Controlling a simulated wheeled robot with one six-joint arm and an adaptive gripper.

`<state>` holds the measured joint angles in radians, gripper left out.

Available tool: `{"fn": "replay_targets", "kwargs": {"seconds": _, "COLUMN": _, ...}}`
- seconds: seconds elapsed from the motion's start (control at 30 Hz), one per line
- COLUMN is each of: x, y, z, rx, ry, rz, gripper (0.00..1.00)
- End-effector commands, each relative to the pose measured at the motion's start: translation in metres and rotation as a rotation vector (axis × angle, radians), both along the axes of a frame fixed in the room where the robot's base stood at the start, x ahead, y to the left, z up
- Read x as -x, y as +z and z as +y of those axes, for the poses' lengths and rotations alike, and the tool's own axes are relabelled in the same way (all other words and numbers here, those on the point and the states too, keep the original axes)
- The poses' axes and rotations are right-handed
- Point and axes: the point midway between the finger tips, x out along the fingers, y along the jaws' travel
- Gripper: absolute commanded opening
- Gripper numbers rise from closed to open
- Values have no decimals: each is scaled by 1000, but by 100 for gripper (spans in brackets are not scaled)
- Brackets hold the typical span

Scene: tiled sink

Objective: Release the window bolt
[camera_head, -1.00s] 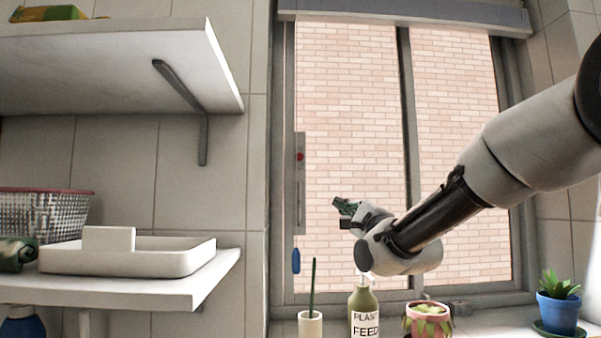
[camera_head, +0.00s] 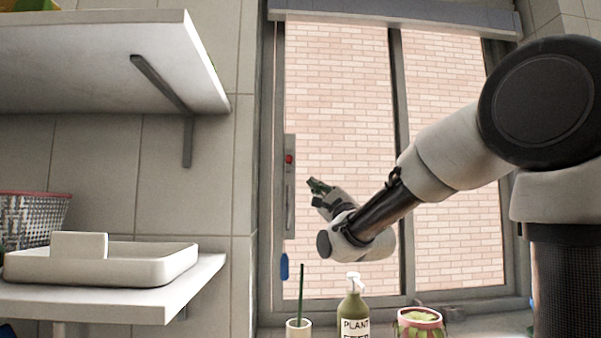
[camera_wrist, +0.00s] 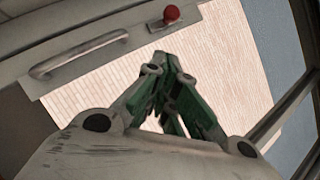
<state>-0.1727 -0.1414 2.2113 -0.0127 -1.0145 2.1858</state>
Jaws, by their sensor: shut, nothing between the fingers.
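The window bolt shows as a red knob (camera_head: 289,158) on a grey metal plate (camera_head: 290,213) on the left frame of the window. In the wrist view the red knob (camera_wrist: 171,13) is at the top, just beyond my fingertips, beside a bar handle (camera_wrist: 78,54) on the same plate. My gripper (camera_head: 314,184) is shut and empty, with green-padded fingers pointing up and left. It is in front of the left pane, right of the plate and slightly lower than the knob. My fingertips (camera_wrist: 166,60) are apart from the knob.
A plant feed bottle (camera_head: 354,312), a pink pot (camera_head: 419,323) and a white cup with a green stick (camera_head: 298,327) stand on the sill below my arm. A blue tag (camera_head: 284,266) hangs below the plate. Shelves (camera_head: 190,292) project at the left.

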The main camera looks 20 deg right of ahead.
Motion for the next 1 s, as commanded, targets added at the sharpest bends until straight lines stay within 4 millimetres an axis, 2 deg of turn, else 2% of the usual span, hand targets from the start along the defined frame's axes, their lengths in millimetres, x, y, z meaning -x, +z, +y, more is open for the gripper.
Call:
{"fn": "replay_targets", "kwargs": {"seconds": 0.1, "x": -24, "y": 13, "z": 4, "rx": 0, "ry": 0, "rz": -1, "gripper": 0}}
{"fn": "replay_targets", "kwargs": {"seconds": 0.23, "x": -44, "y": 26, "z": 10, "rx": 0, "ry": 0, "rz": -1, "gripper": 0}}
{"fn": "replay_targets", "kwargs": {"seconds": 0.5, "x": -52, "y": 49, "z": 31, "rx": -1, "ry": 1, "rz": 0, "gripper": 0}}
{"fn": "replay_targets", "kwargs": {"seconds": 0.9, "x": -53, "y": 51, "z": 34, "rx": 0, "ry": 0, "rz": 0, "gripper": 0}}
{"fn": "replay_targets", "kwargs": {"seconds": 1.0, "x": -53, "y": 61, "z": 34, "rx": 0, "ry": 0, "rz": -3, "gripper": 0}}
